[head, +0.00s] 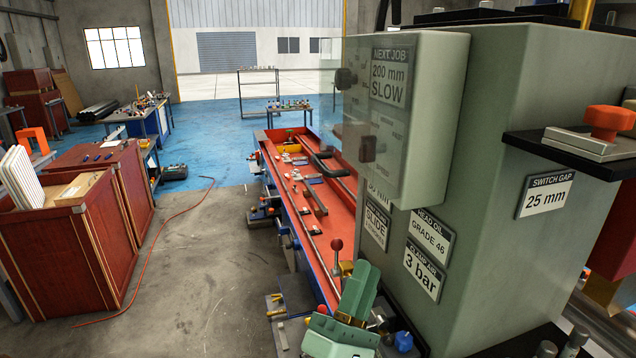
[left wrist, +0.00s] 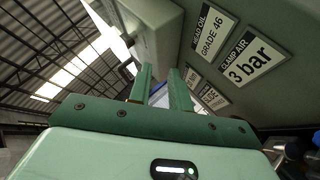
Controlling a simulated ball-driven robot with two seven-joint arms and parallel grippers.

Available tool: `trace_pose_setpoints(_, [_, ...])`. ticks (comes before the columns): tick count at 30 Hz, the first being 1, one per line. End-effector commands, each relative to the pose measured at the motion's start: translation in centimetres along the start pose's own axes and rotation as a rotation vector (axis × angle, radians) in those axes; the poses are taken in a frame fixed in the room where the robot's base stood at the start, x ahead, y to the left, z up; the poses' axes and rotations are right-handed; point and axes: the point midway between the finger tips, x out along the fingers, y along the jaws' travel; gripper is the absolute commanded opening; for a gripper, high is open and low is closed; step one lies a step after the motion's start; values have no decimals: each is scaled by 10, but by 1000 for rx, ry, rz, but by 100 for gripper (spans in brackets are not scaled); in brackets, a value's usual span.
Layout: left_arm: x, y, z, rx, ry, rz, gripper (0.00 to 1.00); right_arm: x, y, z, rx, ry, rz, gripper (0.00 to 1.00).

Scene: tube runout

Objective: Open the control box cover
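The control box (head: 434,110) is a pale grey-green box on the side of a large machine housing. Its see-through cover (head: 328,110) stands over the control face, and dark knobs (head: 345,78) and a "NEXT JOB 200 mm SLOW" label show there. I cannot make out a gap at the cover's edge. In the left wrist view the box (left wrist: 152,35) is ahead, beyond the fingertips. My left gripper (head: 358,280) is green and lies below the box, apart from the cover. In the left wrist view its two fingers (left wrist: 160,88) stand apart with nothing between them. My right gripper is not in view.
The machine housing (head: 500,170) fills the right side, with several labels and a ledge carrying a red knob (head: 610,122). Red crates (head: 70,250) stand left. The floor between is mostly clear.

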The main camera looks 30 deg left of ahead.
Motion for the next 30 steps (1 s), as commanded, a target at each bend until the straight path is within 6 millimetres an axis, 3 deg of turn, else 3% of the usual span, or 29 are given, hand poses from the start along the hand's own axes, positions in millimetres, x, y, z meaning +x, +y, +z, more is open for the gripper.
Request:
trace_pose_setpoints(3, [5, 19, -24, -322, 151, 176, 20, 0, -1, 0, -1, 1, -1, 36])
trace_pose_setpoints(9, [4, 28, -48, -575, 271, 327, 20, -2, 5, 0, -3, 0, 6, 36])
trace_pose_setpoints(14, [23, 35, -56, -595, 281, 341, 20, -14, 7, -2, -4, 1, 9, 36])
trace_pose_setpoints(24, [102, 57, -86, -589, 279, 340, 20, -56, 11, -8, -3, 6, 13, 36])
trace_pose_setpoints(30, [134, 63, -99, -589, 280, 338, 20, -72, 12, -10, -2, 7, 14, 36])
